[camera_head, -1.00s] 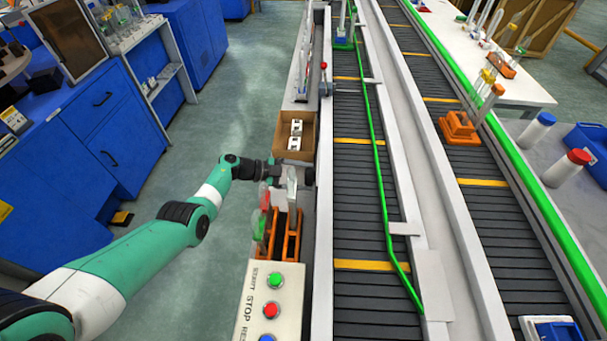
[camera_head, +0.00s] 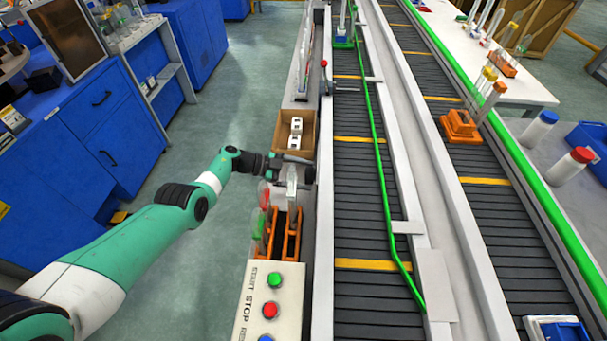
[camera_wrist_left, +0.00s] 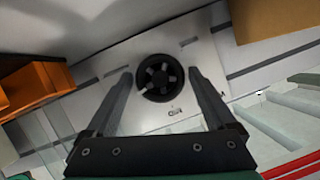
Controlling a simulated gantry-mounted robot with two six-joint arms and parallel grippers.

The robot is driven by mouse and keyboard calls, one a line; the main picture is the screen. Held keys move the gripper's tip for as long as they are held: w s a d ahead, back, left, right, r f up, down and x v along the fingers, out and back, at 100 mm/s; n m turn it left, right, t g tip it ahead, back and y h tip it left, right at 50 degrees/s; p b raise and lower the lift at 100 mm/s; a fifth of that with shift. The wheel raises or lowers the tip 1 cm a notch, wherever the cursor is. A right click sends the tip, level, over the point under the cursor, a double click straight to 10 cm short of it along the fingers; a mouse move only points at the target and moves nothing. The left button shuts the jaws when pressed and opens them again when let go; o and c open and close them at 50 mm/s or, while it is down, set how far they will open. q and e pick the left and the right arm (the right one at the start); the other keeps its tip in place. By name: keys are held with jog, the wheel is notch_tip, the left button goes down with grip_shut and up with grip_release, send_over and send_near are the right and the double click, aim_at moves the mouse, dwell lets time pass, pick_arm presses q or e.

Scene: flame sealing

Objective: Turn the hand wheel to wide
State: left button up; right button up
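The hand wheel (camera_wrist_left: 153,88) is a round black wheel with spokes, mounted on a pale grey plate (camera_wrist_left: 110,115) in the left wrist view. My left gripper (camera_wrist_left: 160,73) is open, with one finger on each side of the wheel. A gap shows between each finger and the rim in that view. Small dark marks sit beside the wheel on the plate, too small to read. In the head view my left gripper (camera_head: 298,170) is at the left side of the conveyor, and I cannot make out the wheel there. My right gripper is not in view.
An orange rack (camera_head: 292,243) stands just in front of the gripper, and a cardboard box (camera_head: 309,128) with white pieces lies just behind. A button panel (camera_head: 258,303) is nearer the front. The conveyor (camera_head: 360,208) runs along the right. The floor at left is clear.

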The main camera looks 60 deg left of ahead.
pick_arm(q)
jog(key=shift+o, duration=0.4)
jog(key=shift+s+a+r, duration=0.1)
jog(key=shift+r, duration=0.05)
jog(key=p+v, duration=0.3)
jog(key=v, duration=0.1)
jog(key=shift+s+a+r, duration=0.15)
jog(key=shift+s+r, duration=0.1)
jog(key=shift+r, duration=0.1)
jog(key=p+v, duration=0.2)
jog(key=v, duration=0.4)
jog(key=shift+s+f, duration=0.25)
jog(key=shift+s, duration=0.05)
jog(key=shift+a, duration=0.1)
